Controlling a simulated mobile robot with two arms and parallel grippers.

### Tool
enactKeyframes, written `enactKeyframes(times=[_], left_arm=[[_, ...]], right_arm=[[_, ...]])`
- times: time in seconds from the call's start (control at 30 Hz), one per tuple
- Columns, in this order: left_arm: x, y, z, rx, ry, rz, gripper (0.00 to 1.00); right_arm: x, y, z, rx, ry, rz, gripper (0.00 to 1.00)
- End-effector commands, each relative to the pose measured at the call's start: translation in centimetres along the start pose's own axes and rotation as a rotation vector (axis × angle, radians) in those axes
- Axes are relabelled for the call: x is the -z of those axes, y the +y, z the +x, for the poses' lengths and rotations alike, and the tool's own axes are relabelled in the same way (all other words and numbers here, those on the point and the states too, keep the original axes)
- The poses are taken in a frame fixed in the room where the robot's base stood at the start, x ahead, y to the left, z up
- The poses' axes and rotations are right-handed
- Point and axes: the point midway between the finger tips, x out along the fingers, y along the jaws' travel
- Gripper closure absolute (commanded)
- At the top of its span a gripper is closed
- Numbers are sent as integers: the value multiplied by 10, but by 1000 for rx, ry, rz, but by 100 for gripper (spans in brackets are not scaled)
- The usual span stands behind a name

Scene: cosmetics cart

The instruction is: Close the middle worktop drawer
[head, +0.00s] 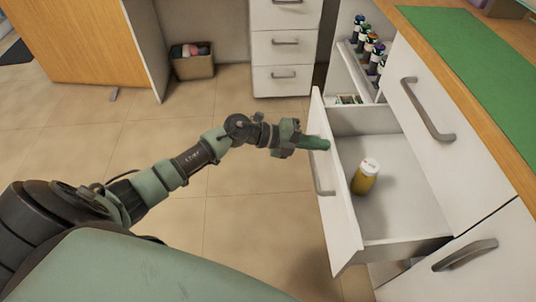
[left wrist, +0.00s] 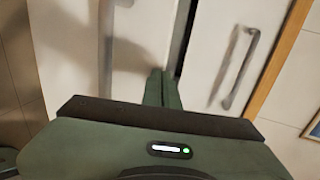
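The white middle worktop drawer (head: 345,195) stands pulled out from the cabinet under the wood-edged worktop, its grey handle on the front. A yellow bottle with a white cap (head: 365,177) stands inside it. My left gripper (head: 325,144) is at the far part of the drawer front, near its top edge; I cannot tell whether it touches. In the left wrist view its two green fingers (left wrist: 161,88) lie together with nothing between them, pointing at the white front (left wrist: 70,50). My right gripper is not in view.
A closed front with a grey handle (head: 428,108) is beside the open drawer, and another (head: 465,255) is nearer. A rack of small bottles (head: 368,48) is beyond. A white drawer unit (head: 284,48) and a box (head: 192,62) stand at the back. Tiled floor left of the drawer is clear.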

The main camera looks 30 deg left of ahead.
Motion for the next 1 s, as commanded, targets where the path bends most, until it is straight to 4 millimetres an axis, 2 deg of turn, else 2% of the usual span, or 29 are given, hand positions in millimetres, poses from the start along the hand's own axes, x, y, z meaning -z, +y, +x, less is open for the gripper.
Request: enactKeyframes(times=[0.03,0.3,0.5,0.73,1.0], left_arm=[[-3,-8,11,2,-1,1,100],[-5,-29,80,2,-1,1,100],[-4,-41,125,1,-1,1,100],[-4,-50,160,0,-1,1,100],[-5,-55,175,0,-2,0,100]], right_arm=[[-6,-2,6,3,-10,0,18],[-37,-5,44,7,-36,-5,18],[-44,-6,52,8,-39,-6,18],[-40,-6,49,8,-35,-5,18],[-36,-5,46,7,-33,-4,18]])
